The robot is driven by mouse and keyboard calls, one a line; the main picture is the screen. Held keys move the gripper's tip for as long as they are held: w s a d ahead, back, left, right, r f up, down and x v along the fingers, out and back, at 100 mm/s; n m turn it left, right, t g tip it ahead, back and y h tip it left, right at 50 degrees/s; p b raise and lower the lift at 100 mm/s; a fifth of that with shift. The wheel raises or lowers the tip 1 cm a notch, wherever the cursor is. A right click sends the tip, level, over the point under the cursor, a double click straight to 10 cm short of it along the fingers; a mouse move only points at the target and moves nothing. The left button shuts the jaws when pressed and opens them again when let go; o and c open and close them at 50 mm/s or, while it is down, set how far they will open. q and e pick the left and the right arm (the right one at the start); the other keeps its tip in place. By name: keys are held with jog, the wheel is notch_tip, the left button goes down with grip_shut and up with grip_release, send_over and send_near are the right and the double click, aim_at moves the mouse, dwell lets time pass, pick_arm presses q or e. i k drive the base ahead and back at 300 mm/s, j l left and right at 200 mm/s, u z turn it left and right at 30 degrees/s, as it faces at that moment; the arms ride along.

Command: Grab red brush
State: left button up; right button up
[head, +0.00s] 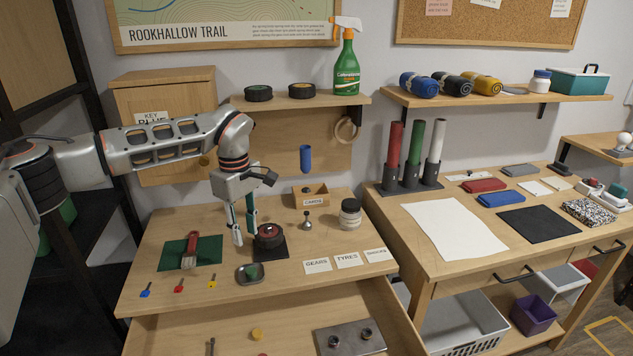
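The red brush (191,248) lies on a dark green mat (208,252) at the left of the wooden workbench. Its red handle points to the back and its pale metal part to the front. My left gripper (244,236) points down over the bench, to the right of the brush and apart from it, beside a dark red-and-black wheel. Its fingers look spread, with no brush between them. A teal upright shape (251,208) shows at the fingers; I cannot tell whether it is part of the gripper. My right gripper is out of view.
The wheel (269,236) sits on a black pad close to the fingers. A small dish (249,273) and several coloured keys lie near the front edge. An open drawer (290,330) juts out below. A wooden key cabinet (165,110) stands behind the arm.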

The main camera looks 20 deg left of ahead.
aim_at(189, 260)
jog(key=k+j, duration=0.2)
jog(key=k, duration=0.3)
jog(key=k+j, duration=0.15)
jog(key=k, duration=0.3)
